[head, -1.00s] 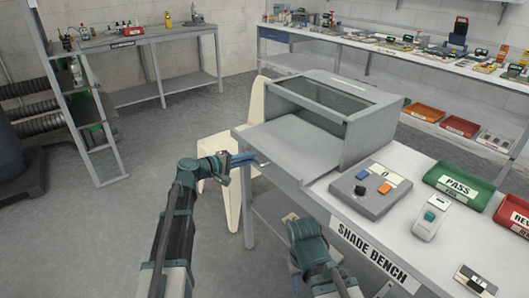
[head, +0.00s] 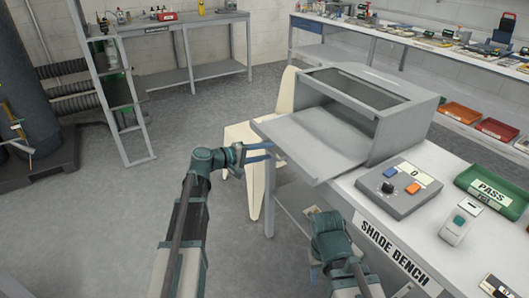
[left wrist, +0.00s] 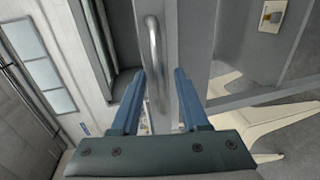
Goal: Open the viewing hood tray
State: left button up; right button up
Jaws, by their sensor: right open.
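The grey viewing hood (head: 399,139) stands on the shade bench, with its flat tray (head: 300,138) reaching out of its front, over the bench edge. My left gripper (head: 262,152) is at the tray's front edge. In the left wrist view, the tray's curved metal handle (left wrist: 154,42) passes between the open fingers of the left gripper (left wrist: 160,80), with gaps beside it. My right gripper (head: 314,273) is low in front of the bench, away from the tray; its fingers are mostly hidden behind its own wrist.
A control box (head: 397,191) with a knob and coloured buttons sits right of the tray. A green PASS tray (head: 511,207) and a small meter (head: 460,222) are further right. A cream chair (head: 256,180) stands behind my left gripper.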

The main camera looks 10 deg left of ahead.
pick_arm(q)
jog(key=p+v, duration=0.2)
jog(key=v, duration=1.1)
jog(key=shift+s+a+p, duration=0.25)
jog(key=shift+s+p, duration=0.05)
jog(key=shift+p, duration=0.1)
jog(key=s+d+f+m+g+y+p, duration=0.1)
jog(key=s+d+m+g+y+p, duration=0.25)
jog(key=d, duration=0.55)
jog(key=s+d+f+m+g+p, duration=0.1)
jog(key=s+d+m+g+p, duration=0.2)
jog(key=s+d+g+p, duration=0.45)
jog(key=s+d+r+m+y+p, duration=0.1)
jog(key=s+d+m+y+p, duration=0.1)
jog(key=s+m+y+p, duration=0.1)
jog(key=s+d+r+m+y+p, duration=0.2)
jog(key=s+d+m+y+p, duration=0.1)
jog(key=s+y+p, duration=0.2)
jog(key=shift+s+r+y, duration=0.35)
jog(key=shift+s+y, duration=0.3)
jog(key=shift+s, duration=0.55)
